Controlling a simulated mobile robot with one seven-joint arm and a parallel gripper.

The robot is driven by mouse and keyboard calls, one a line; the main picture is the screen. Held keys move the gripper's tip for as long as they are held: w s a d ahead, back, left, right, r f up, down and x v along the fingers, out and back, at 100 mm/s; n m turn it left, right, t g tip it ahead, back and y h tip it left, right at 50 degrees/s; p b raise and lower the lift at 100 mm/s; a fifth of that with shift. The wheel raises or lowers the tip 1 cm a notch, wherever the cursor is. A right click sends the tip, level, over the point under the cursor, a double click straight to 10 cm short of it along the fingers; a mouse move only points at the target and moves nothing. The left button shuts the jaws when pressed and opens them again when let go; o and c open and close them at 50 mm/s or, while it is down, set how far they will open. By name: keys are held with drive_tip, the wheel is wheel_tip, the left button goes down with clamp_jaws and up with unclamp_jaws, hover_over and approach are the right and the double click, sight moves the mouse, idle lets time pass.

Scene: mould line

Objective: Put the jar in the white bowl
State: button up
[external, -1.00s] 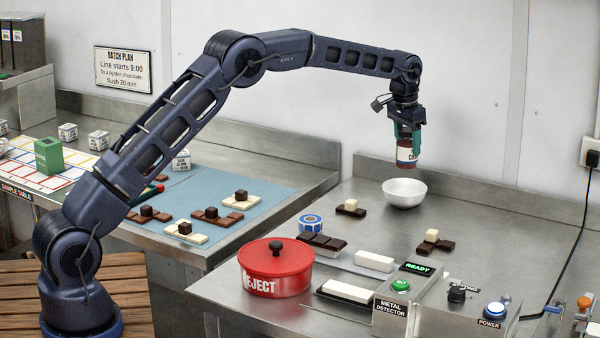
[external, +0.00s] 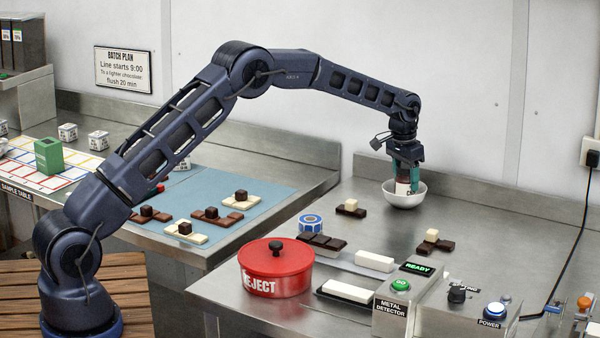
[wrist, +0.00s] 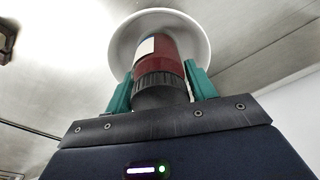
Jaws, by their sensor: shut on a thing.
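The jar (external: 402,187) is dark red-brown with a white label and a dark ridged lid. My gripper (external: 405,178) is shut on it near the lid end, with a green finger on each side. The jar's lower part is inside the white bowl (external: 405,202), which stands on the steel counter at the back right. In the wrist view the jar (wrist: 160,62) sits between the fingers (wrist: 160,88), with the bowl's rim (wrist: 202,40) around its far end. Whether the jar touches the bowl's bottom is hidden.
Chocolate pieces (external: 350,209) lie left of the bowl, with more (external: 433,242) in front. A red REJECT pot (external: 277,270), a blue tape roll (external: 310,224) and the metal detector (external: 398,300) stand nearer. The counter right of the bowl is clear.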

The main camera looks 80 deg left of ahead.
drive_tip(key=o, duration=1.1)
drive_tip(key=shift+f, duration=0.1)
drive_tip(key=shift+o, duration=0.2)
drive_tip(key=r, duration=0.4)
drive_tip(key=s+r, duration=0.1)
drive_tip(key=r, duration=0.7)
drive_tip(key=shift+s+d+r, duration=0.2)
drive_tip(key=shift+d, duration=0.1)
